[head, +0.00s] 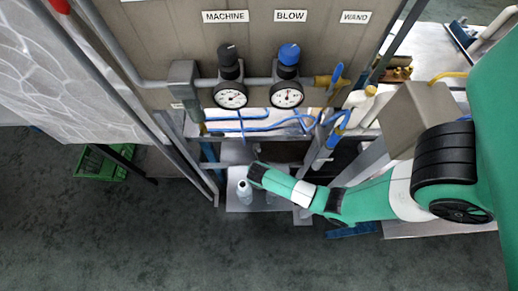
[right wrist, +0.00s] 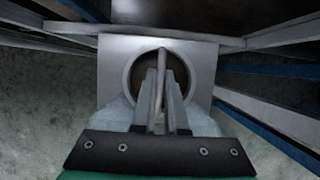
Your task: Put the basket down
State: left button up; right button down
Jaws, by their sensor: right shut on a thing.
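My right gripper (right wrist: 160,95) shows in the right wrist view, shut on a thin upright grey bar, which looks like the handle of the basket (right wrist: 162,62). The rest of the basket is hard to make out. Behind the fingers is a pale grey plate (right wrist: 112,66) with a round dark opening. In the head view my right arm reaches in from the right and ends low over a grey platform (head: 236,204); its fingertips are not clear there. A pale bottle-like thing (head: 244,191) shows beside the arm's end. My left gripper is not in view.
A grey panel (head: 150,40) with two gauges, labelled MACHINE and BLOW, stands above the platform. Blue hoses (head: 240,125) and metal posts surround the space. A green crate (head: 95,168) is on the floor at left. The floor (head: 150,240) in front is clear.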

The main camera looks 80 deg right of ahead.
jog(key=shift+f+b, duration=1.05)
jog(key=shift+f, duration=1.2)
jog(key=shift+f, duration=0.1)
jog(key=c, duration=1)
grip_release()
jog(key=shift+o, duration=0.2)
jog(key=shift+r, duration=0.45)
jog(key=p+v, duration=0.5)
jog(key=v, duration=0.5)
jog(key=shift+a+r+p, duration=0.15)
jog(key=shift+r+p, duration=0.05)
jog(key=shift+p, duration=0.1)
jog(key=shift+s+a+r, duration=0.1)
jog(key=shift+a+r, duration=0.15)
jog(key=shift+r, duration=0.15)
jog(key=c, duration=0.4)
